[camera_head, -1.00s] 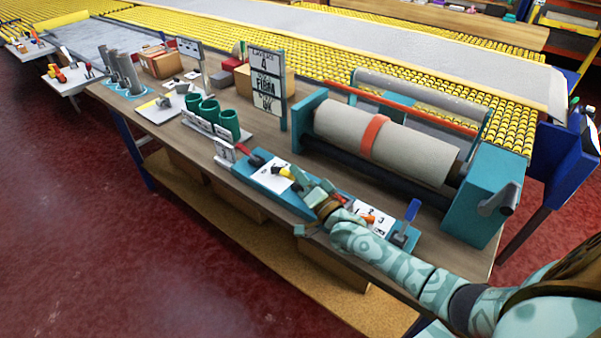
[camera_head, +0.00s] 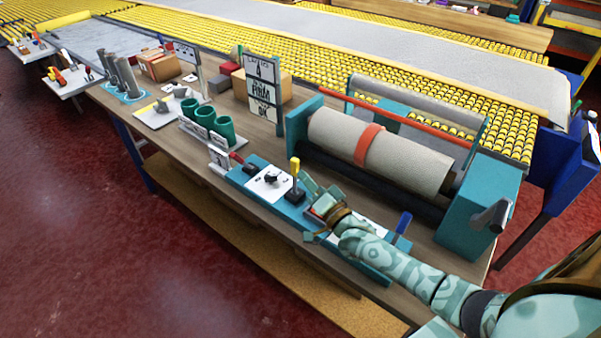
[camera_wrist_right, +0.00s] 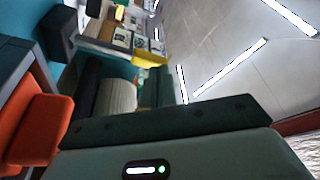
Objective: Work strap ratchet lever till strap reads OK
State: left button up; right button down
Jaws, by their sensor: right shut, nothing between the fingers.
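A lever with a yellow handle (camera_head: 295,167) stands about upright on a black base, on the teal control rail (camera_head: 375,269). My right gripper (camera_head: 318,196) is shut and empty, just right of this lever; contact cannot be told. An orange strap (camera_head: 368,145) is wrapped around the pale roll (camera_head: 325,133), which also shows in the wrist view (camera_wrist_right: 116,95). The sign board (camera_head: 263,92) seems to read 4, FIRM and OK from top to bottom; its small headings are unclear. My left gripper is not in view.
A blue-handled lever (camera_head: 403,222) stands right of my gripper, partly behind my forearm. A dark knob sits on a white plate (camera_head: 265,187) left of the yellow lever. Green cups (camera_head: 205,116) stand farther left. The roll's teal end housing (camera_head: 478,205) is at right.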

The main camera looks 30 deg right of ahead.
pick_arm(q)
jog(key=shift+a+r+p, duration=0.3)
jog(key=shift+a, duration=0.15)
pick_arm(e)
jog(key=r+v, duration=0.1)
jog(key=v, duration=0.6)
jog(key=shift+s+a+f, duration=0.2)
jog(key=shift+a+f, duration=0.05)
jog(key=shift+a, duration=0.05)
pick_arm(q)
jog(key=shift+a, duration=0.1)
